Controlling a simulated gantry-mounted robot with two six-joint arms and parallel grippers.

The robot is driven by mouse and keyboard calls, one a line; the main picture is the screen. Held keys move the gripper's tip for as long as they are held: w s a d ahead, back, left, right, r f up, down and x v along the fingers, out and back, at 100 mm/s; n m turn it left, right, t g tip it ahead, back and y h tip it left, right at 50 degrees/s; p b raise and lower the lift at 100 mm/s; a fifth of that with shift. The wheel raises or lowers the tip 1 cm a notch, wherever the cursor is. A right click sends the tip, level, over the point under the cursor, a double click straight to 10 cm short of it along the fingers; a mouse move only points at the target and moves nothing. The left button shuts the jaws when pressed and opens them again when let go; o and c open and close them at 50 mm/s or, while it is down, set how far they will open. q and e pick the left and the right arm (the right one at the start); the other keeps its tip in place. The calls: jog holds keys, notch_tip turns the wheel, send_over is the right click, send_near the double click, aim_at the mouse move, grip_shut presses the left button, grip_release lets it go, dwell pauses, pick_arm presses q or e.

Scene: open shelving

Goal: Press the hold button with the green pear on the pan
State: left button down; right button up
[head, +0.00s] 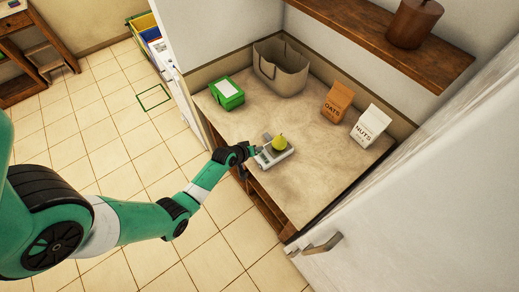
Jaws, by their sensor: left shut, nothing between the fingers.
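A green pear (279,143) rests on the pan of a small grey scale (271,156) near the front edge of the counter. My left gripper (254,151) is at the left side of the scale, its fingertips close to the scale's front left part. It is shut with nothing held. The hold button is too small to make out, and I cannot tell whether the fingertips touch it. My right gripper is not in view.
On the counter (310,185) stand a green box (227,97), a beige basket (281,68), an oats bag (337,101) and a nuts bag (370,126). A wooden shelf (365,27) hangs above, holding a brown pot (414,22). The counter right of the scale is clear.

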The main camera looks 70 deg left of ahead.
pick_arm(q)
jog(key=shift+r, duration=0.45)
notch_tip(320, 180, up, 5)
jog(key=p, duration=0.5)
jog(key=shift+r, duration=0.1)
dwell(0.6)
